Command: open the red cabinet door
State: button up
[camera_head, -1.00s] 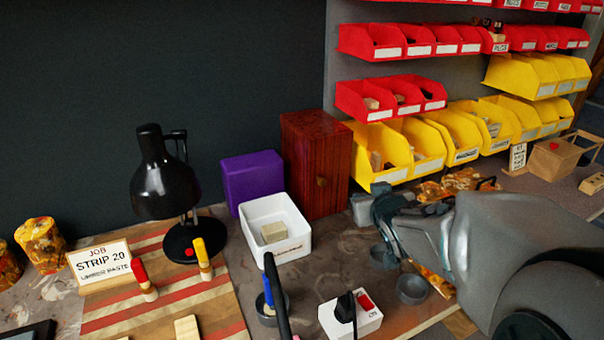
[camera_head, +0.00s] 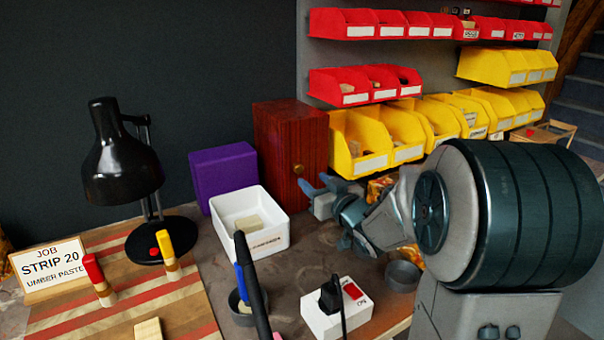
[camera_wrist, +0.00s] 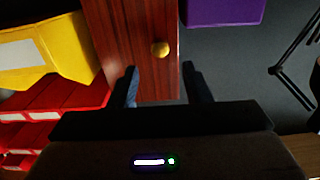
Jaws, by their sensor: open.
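The red wooden cabinet (camera_head: 283,148) stands at the back of the bench, between a purple box and the yellow bins. A small round brass knob (camera_head: 298,169) is on its door, which looks shut. My gripper (camera_head: 312,190) is in front of the cabinet's lower right part, below and to the right of the knob. In the wrist view the cabinet (camera_wrist: 130,40) fills the upper middle and the knob (camera_wrist: 160,49) shows beyond the fingertips. My gripper (camera_wrist: 160,80) is open and empty there, with its fingers apart and the knob not between them.
A purple box (camera_head: 224,173) and a white tray (camera_head: 280,236) stand left of the cabinet. Yellow bins (camera_head: 366,160) are close on its right. A black lamp (camera_head: 122,165), a white switch box (camera_head: 318,312) and a grey cup (camera_head: 403,276) also stand on the bench.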

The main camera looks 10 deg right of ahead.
aim_at(300, 169)
jog(key=x, duration=0.7)
jog(key=shift+f, duration=0.1)
grip_shut()
